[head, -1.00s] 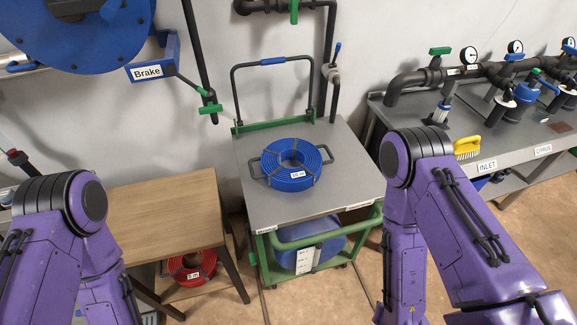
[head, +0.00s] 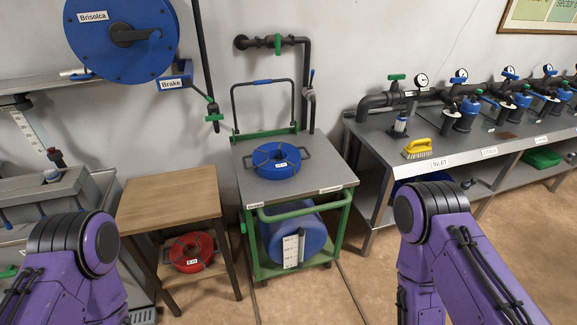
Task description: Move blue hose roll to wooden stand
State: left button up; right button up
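The blue hose roll (head: 277,160) lies flat on the grey top of a green-framed cart (head: 305,187), with a dark handle on each side and a white label on its front. The wooden stand (head: 168,192) is a small table left of the cart, and its top is bare. A red hose roll (head: 192,251) lies on the stand's lower shelf. My two purple arms show at the lower left and lower right, both apart from the cart and the stand. Neither gripper is in the picture.
A blue barrel (head: 292,236) sits on the cart's lower level. A metal bench (head: 455,150) with pipes, gauges and a yellow brush (head: 418,148) is at right. A blue reel (head: 122,40) hangs on the wall. A grey tank (head: 70,195) stands at left. Floor shows between cart and bench.

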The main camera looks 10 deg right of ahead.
aim_at(169, 194)
jog(key=z, duration=1)
jog(key=i, duration=1.35)
jog(key=u, duration=0.2)
